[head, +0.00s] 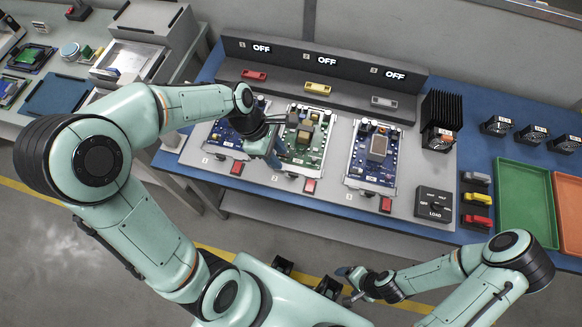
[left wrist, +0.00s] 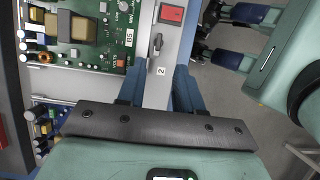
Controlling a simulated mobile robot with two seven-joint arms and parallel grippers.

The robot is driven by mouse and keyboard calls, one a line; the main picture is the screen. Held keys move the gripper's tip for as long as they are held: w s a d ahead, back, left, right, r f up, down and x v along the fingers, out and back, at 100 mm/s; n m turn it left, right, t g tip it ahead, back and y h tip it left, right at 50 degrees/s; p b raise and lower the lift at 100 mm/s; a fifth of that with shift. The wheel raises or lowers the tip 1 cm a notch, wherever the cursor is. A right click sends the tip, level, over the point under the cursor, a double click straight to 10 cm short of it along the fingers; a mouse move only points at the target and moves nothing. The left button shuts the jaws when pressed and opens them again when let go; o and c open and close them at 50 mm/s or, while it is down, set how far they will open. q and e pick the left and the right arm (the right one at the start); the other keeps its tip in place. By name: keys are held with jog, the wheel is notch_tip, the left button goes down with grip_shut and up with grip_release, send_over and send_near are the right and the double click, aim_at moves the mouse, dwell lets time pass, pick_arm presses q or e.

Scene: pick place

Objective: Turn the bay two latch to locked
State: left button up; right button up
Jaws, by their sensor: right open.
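The bay two latch (left wrist: 155,46) is a small dark lever on the grey strip beside the green board (left wrist: 90,32), just above the "2" label in the left wrist view. Its locked or unlocked state is not clear. The green board also shows in the head view (head: 308,137). My left gripper (left wrist: 157,82) looks open, its blue fingers apart, with the latch ahead of the gap and not touched. In the head view my left gripper (head: 275,157) hangs over the front of bays one and two, hiding part of them. My right gripper (head: 348,278) is open and empty, away from the bench.
Red blocks (head: 309,186) sit at the bay fronts. Blue boards lie in bay one (head: 226,132) and bay three (head: 372,157). The rear panel (head: 330,62) reads OFF three times. A black heat sink (head: 441,115), a LOAD box (head: 434,203) and a green tray (head: 522,205) stand right.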

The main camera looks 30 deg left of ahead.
aim_at(293, 174)
pick_arm(q)
jog(key=b+x, duration=0.1)
jog(key=x, duration=0.8)
jog(key=shift+w, duration=0.1)
pick_arm(e)
jog(key=shift+s+f, duration=0.25)
jog(key=shift+f, duration=0.3)
jog(key=shift+s+f, duration=0.2)
jog(key=shift+f, duration=0.3)
pick_arm(q)
grip_shut()
